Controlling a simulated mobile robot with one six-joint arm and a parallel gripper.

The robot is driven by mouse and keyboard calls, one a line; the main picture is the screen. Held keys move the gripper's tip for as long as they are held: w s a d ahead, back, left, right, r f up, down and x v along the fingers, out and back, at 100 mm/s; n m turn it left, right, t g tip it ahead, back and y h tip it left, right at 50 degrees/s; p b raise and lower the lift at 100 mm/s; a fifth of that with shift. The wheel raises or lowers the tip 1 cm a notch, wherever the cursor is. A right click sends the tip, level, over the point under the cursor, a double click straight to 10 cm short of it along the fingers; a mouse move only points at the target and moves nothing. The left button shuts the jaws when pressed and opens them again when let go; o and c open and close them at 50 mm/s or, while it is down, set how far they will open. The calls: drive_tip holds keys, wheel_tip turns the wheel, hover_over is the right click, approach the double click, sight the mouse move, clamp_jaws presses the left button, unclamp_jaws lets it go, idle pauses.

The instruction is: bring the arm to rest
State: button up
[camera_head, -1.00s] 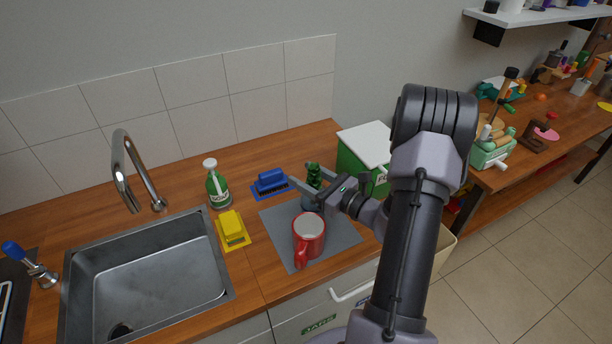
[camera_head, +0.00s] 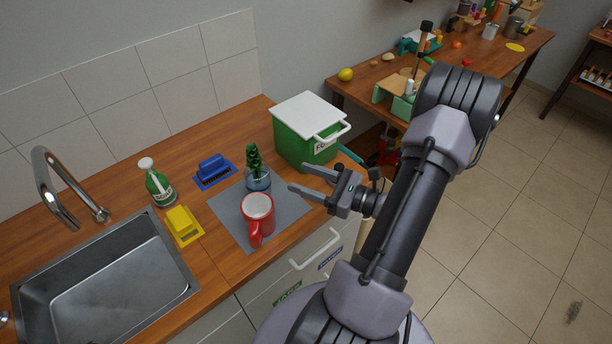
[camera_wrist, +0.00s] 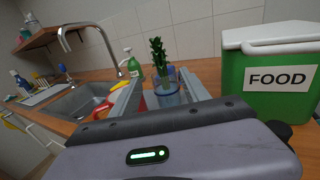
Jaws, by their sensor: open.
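My gripper (camera_head: 298,178) is open and empty above the front right part of the counter, its fingers pointing left. In the wrist view its two fingers (camera_wrist: 160,88) stand apart, with a plant in a glass (camera_wrist: 165,90) seen beyond and between them. In the head view that glass (camera_head: 257,181) stands on the grey mat (camera_head: 289,206), left of the fingertips and apart from them. A red mug (camera_head: 258,210) stands on the same mat, in front of the glass.
A green FOOD box (camera_head: 292,148) with a white lid stands behind my gripper. The sink (camera_head: 105,275) is further left. Open floor lies right.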

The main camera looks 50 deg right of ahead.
idle(0.4)
drive_tip(key=w+a+r+n+g+y, duration=0.25)
drive_tip(key=a+n+g+y, duration=0.2)
drive_tip(key=a, duration=0.25)
drive_tip(key=w+a+r+n+g+y, duration=0.2)
drive_tip(key=a+r+n+g+y, duration=0.1)
drive_tip(key=a+n, duration=0.35)
drive_tip(key=s+a+r+n+g+h, duration=0.1)
drive_tip(key=s+a+r+n+g, duration=0.1)
drive_tip(key=a+n+g, duration=0.35)
drive_tip(key=s+a+r+n+g+h, duration=0.1)
drive_tip(key=a+n+g+h, duration=0.15)
drive_tip(key=a, duration=0.65)
drive_tip(key=s+a+r+n+t+h+b, duration=0.1)
drive_tip(key=s+a+r+n+t+h, duration=0.2)
drive_tip(key=n, duration=0.7)
wheel_tip(320, 180, up, 4)
drive_tip(key=shift+s+a+f+n+h, duration=0.1)
drive_tip(key=shift+s+a+n+h, duration=0.2)
drive_tip(key=shift+s+a+h, duration=0.7)
drive_tip(key=shift+w+a+t, duration=0.1)
drive_tip(key=shift+t, duration=0.15)
